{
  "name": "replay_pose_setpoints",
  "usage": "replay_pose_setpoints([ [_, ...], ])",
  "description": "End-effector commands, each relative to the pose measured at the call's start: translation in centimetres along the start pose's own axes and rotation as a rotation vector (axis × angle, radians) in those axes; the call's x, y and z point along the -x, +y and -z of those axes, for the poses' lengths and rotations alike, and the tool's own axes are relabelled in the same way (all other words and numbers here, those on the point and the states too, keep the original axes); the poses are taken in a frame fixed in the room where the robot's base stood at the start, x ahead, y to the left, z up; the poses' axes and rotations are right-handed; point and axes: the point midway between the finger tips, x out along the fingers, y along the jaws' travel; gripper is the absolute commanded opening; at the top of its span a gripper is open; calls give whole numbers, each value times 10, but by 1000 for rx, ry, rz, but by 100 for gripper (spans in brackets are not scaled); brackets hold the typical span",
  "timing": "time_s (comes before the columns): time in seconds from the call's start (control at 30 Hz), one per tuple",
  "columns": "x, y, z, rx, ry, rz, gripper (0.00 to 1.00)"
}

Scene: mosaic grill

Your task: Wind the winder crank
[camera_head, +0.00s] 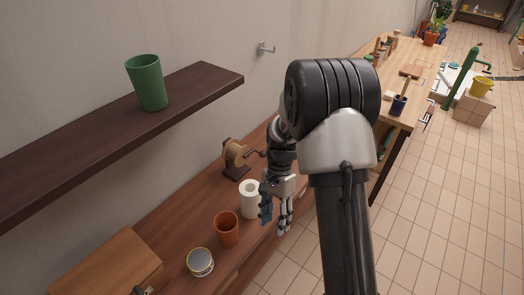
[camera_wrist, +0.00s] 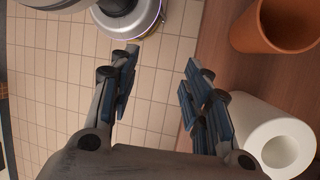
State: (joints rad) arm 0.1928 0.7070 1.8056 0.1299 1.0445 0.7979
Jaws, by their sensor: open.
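The winder (camera_head: 237,154) stands on the brown counter against the wall, a wooden drum on a dark base. Its crank (camera_head: 254,153) sticks out to the right, toward my arm; part of it may be hidden by my wrist. My gripper (camera_head: 274,220) is open and empty, pointing down at the counter's front edge, nearer the camera than the winder and to its right. In the wrist view my gripper's fingers (camera_wrist: 158,88) are spread apart with floor tiles and the counter edge between them. The winder does not show in the wrist view.
A white paper roll (camera_head: 250,200) stands just left of my gripper; it also shows in the wrist view (camera_wrist: 270,140). An orange cup (camera_head: 227,230), a round tin (camera_head: 200,262) and a wooden box (camera_head: 108,268) are nearer. A dark shelf (camera_head: 80,146) with a green cup (camera_head: 148,84) overhangs the left.

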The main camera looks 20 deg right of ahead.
Motion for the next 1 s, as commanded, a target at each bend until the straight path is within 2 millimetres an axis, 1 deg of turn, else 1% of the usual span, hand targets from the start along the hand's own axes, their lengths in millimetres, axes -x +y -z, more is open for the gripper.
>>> replay_pose_setpoints([
  [0.03, -3, 3, -14, -91, -137, 42, 44],
  [0.1, -2, -4, -33, -203, -323, 118, 44],
  [0.17, 5, -14, -44, -296, -477, 197, 44],
  [0.2, 13, -22, -48, -357, -577, 257, 44],
  [0.27, 29, -35, -49, -443, -719, 353, 44],
  [0.3, 41, -43, -46, -497, -803, 420, 44],
  [0.37, 60, -53, -37, -570, -918, 523, 44],
  [0.4, 72, -59, -27, -621, -990, 594, 44],
  [0.47, 89, -66, -6, -704, -1099, 705, 44],
  [0.5, 96, -68, 13, -772, -1177, 779, 44],
  [0.57, 92, -70, 46, -887, -1294, 865, 44],
  [0.6, 88, -70, 66, -952, -1358, 913, 44],
  [0.7, 77, -62, 112, -1098, -1496, 1032, 44],
  [0.73, 73, -58, 124, -1133, -1528, 1064, 44],
  [0.8, 65, -51, 146, -1201, -1587, 1124, 44],
  [0.9, 57, -44, 165, -1255, -1635, 1182, 44],
  [1.0, 54, -44, 171, -1275, -1650, 1203, 44],
])
